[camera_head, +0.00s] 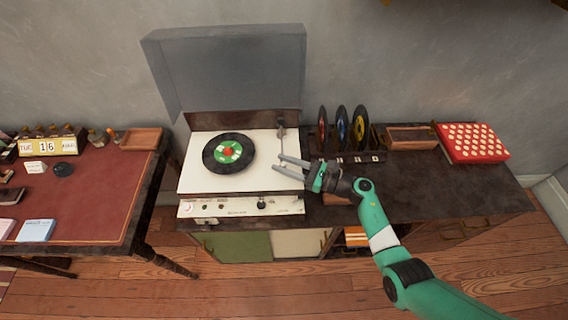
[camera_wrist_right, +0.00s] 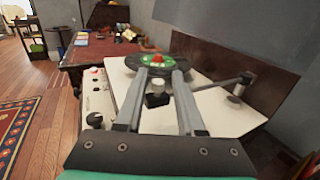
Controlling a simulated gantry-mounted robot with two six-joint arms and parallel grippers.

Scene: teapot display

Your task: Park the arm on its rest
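The record player (camera_head: 215,180) stands open on the cabinet, and a black record with a green label (camera_head: 212,146) and red centre lies on its platter. The tonearm (camera_head: 281,138) runs from its pivot at the back right of the deck toward the front, to the right of the record. My right gripper (camera_head: 277,164) is open over the right side of the deck. In the right wrist view, the tonearm's dark head (camera_wrist_right: 158,98) shows between my two spread fingers, with gaps on both sides. I cannot tell whether the tonearm sits on its rest. My left gripper is not in view.
The raised lid (camera_head: 225,70) stands behind the deck. Right of it are several upright records (camera_head: 341,130), a wooden tray (camera_head: 412,137) and a red patterned box (camera_head: 472,143). A red-topped desk (camera_head: 95,190) stands left, with a calendar (camera_head: 45,147).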

